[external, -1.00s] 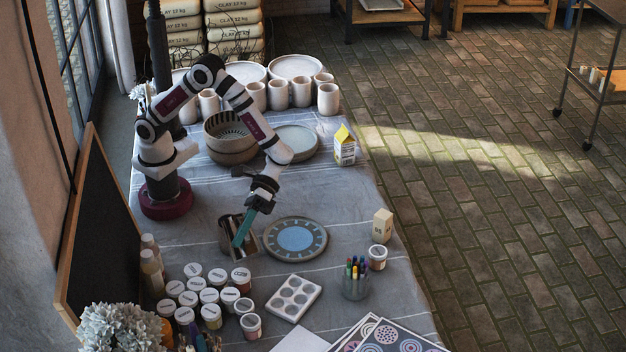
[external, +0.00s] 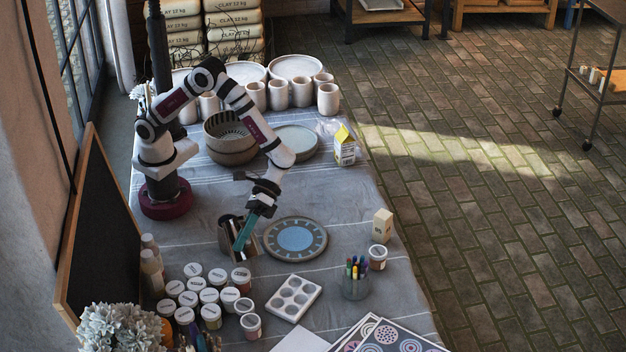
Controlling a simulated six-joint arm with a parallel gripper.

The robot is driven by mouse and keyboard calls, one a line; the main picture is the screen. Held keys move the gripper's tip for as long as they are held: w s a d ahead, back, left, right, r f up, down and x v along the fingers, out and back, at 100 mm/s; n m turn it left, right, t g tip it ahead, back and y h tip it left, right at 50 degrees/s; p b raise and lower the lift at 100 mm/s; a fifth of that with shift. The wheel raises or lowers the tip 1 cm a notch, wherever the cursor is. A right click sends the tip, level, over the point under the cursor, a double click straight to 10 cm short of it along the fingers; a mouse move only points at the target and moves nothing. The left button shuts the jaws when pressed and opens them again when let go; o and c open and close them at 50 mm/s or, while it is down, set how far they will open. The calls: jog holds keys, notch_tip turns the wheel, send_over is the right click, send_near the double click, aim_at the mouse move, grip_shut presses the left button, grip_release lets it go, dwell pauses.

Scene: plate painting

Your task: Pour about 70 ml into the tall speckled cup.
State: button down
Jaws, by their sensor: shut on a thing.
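My gripper (external: 259,211) is shut on a long teal object (external: 244,234), which points down and to the left. The teal object's lower end is at a dark metal holder (external: 227,232) left of the blue-centred plate (external: 295,238); I cannot tell whether it is inside or in front of it. Several pale cups stand in a row at the back of the table, one of them at the right end (external: 328,99). Speckles are too small to make out, so I cannot tell which cup is the tall speckled one. A carton with a yellow top (external: 345,147) stands upright at the right edge, apart from my gripper.
A striped bowl (external: 231,150) and a grey plate (external: 296,141) stand behind my gripper. Several lidded jars (external: 218,276), a white palette (external: 293,298) and a glass of pens (external: 355,280) are in front. Some bare cloth (external: 345,205) lies to the right.

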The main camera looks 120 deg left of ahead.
jog(key=shift+w+d+f+n+g+y, duration=0.25)
jog(key=shift+w+n+g+y, duration=0.05)
jog(key=shift+w, duration=0.05)
jog(key=w+d+f+n+g+y, duration=0.2)
jog(key=w+f+n+g+y, duration=0.1)
jog(key=w+f+g, duration=0.1)
jog(key=shift+f+n+g+p, duration=0.3)
jog(key=shift+f+g, duration=0.1)
jog(key=shift+g, duration=0.2)
dwell(0.7)
